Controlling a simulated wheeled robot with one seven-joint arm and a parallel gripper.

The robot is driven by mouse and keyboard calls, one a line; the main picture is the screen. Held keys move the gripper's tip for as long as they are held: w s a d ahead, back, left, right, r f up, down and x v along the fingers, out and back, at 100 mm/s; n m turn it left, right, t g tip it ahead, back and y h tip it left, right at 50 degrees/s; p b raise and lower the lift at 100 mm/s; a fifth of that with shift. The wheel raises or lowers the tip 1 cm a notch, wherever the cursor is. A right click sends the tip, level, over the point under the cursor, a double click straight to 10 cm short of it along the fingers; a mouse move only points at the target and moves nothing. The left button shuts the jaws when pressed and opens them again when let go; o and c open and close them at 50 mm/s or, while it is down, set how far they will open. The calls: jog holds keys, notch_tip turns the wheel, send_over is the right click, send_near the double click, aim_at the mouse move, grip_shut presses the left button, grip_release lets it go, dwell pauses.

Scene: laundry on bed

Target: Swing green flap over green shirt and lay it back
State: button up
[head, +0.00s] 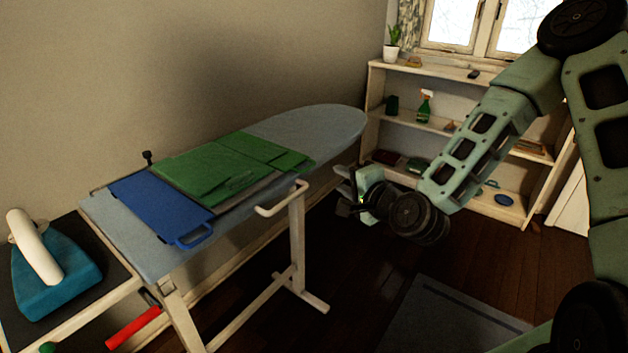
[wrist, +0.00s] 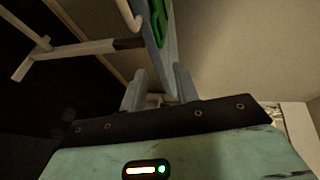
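The green shirt (head: 195,172) lies flat on the ironing board (head: 315,125), on top of a thin grey sheet. A blue panel with a handle (head: 160,205) lies flat to its left. I cannot clearly tell the green flap from the shirt in the head view. In the wrist view a green loop-like shape (wrist: 161,22) shows at the board's edge and may be its handle. My gripper (head: 348,190) is off the board's near right side, apart from the cloth. Its fingers (wrist: 158,88) are spread with nothing seen between them.
A white bar (head: 283,200) juts from the board's near side. A teal iron (head: 50,270) stands on a side surface at left. A shelf (head: 450,130) with small items is behind my arm. A rug (head: 445,315) lies on the open floor.

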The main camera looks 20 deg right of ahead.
aim_at(314, 165)
jog(key=b+x, duration=0.1)
jog(key=x, duration=1)
jog(key=shift+w+a+f+b, duration=0.1)
jog(key=shift+w+a+b, duration=0.1)
jog(key=shift+w+b, duration=0.15)
grip_shut()
